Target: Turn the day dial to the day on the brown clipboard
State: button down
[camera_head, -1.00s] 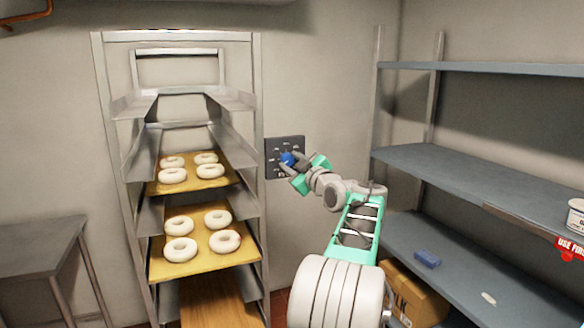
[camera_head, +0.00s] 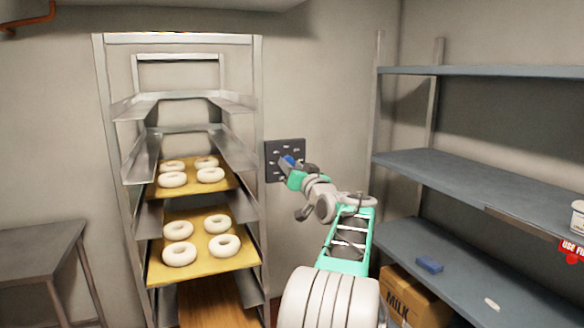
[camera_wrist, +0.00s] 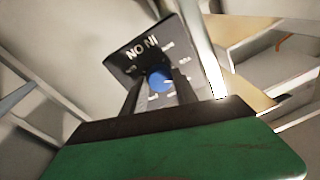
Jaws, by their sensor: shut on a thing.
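The day dial has a dark square plate (camera_head: 271,170) on the back wall, right of the bagel rack, with small pale labels around it. Its blue knob (camera_head: 288,160) sits at the middle of the plate. In the wrist view the plate (camera_wrist: 150,58) looks tilted and the blue knob (camera_wrist: 159,79) lies between my two dark fingers. My gripper (camera_wrist: 158,88) is shut on the knob; it also shows at the plate in the head view (camera_head: 290,164). The small labels are too blurred to read for certain. No brown clipboard shows.
A metal rack (camera_head: 256,120) with trays of bagels stands close left of the dial. Grey shelves (camera_head: 470,185) on the right hold a blue block (camera_head: 429,264) and a white tub (camera_head: 578,218). A milk carton box (camera_head: 410,295) is below. A metal table (camera_head: 40,238) stands far left.

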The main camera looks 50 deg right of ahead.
jog(key=m+g+p, duration=0.1)
jog(key=m+p, duration=0.4)
jog(key=m, duration=0.4)
jog(key=m+g+p, duration=0.1)
jog(key=m+p, duration=0.5)
jog(key=m, duration=0.4)
jog(key=r+m+g+h+p, duration=0.1)
jog(key=m+p, duration=0.4)
jog(key=m, duration=0.5)
jog(key=shift+a+p, duration=0.15)
jog(key=shift+p, duration=0.15)
jog(key=shift+f+m+p, duration=0.15)
jog(key=shift+m+p, duration=0.75)
jog(key=shift+m, duration=0.3)
jog(key=shift+f, duration=0.1)
jog(key=c, duration=1)
grip_release()
jog(key=shift+w, duration=0.1)
jog(key=shift+o, duration=0.2)
